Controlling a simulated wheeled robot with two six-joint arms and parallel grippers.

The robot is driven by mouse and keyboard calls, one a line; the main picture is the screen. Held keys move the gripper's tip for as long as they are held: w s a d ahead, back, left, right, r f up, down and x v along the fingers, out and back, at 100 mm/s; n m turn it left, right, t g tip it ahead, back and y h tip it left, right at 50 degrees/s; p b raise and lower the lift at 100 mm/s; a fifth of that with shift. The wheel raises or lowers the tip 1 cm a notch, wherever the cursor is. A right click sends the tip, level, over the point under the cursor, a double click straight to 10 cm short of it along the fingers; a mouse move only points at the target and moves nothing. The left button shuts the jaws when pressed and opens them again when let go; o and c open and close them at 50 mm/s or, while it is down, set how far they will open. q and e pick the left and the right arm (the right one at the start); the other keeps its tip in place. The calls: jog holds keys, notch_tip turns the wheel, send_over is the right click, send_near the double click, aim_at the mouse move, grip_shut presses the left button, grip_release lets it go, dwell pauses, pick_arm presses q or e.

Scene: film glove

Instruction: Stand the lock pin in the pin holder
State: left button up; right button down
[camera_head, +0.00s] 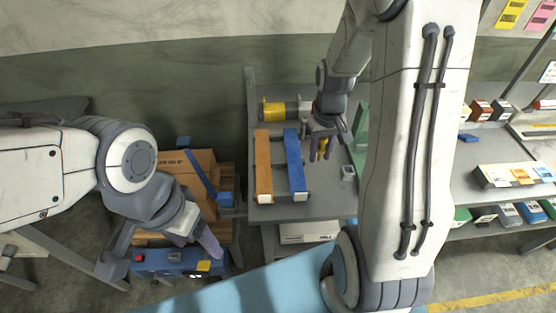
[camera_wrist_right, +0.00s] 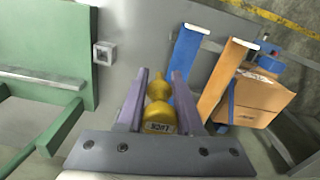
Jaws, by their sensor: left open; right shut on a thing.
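The yellow lock pin (camera_head: 322,150) is held in my right gripper (camera_head: 327,138), above the grey table. In the right wrist view the lock pin (camera_wrist_right: 160,118) sits between the two purple fingers of the right gripper (camera_wrist_right: 160,85); it has a round knob and a label. The pin holder appears to be the small grey square block (camera_head: 348,172) on the table, right of and nearer than the pin; it also shows in the right wrist view (camera_wrist_right: 104,52), apart from the pin, with a dark opening. My left gripper (camera_head: 207,245) is open, low at the left.
An orange bar (camera_head: 263,165) and a blue bar (camera_head: 295,160) lie on the grey table (camera_head: 325,203). A yellow roll (camera_head: 273,109) is behind them. A green panel (camera_wrist_right: 45,60) stands beside the holder. A cardboard box (camera_head: 192,162) is at the left; shelves are at the right.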

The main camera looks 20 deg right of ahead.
jog(key=shift+w+a+f+p, duration=0.7)
jog(key=shift+w+a+f, duration=0.2)
jog(key=shift+a+f, duration=0.65)
jog(key=shift+w+a+f+p, duration=0.7)
jog(key=shift+w+a+f, duration=0.15)
jog(key=shift+a+f, duration=0.75)
jog(key=shift+w+a+f+p, duration=0.7)
jog(key=shift+w+a+f, duration=0.2)
jog(key=shift+a+f, duration=0.65)
jog(key=shift+d+f, duration=0.15)
jog(key=shift+f, duration=0.1)
jog(key=shift+f+b, duration=0.5)
jog(key=shift+f, duration=0.1)
jog(key=c, duration=0.6)
grip_release()
jog(key=shift+o, duration=0.2)
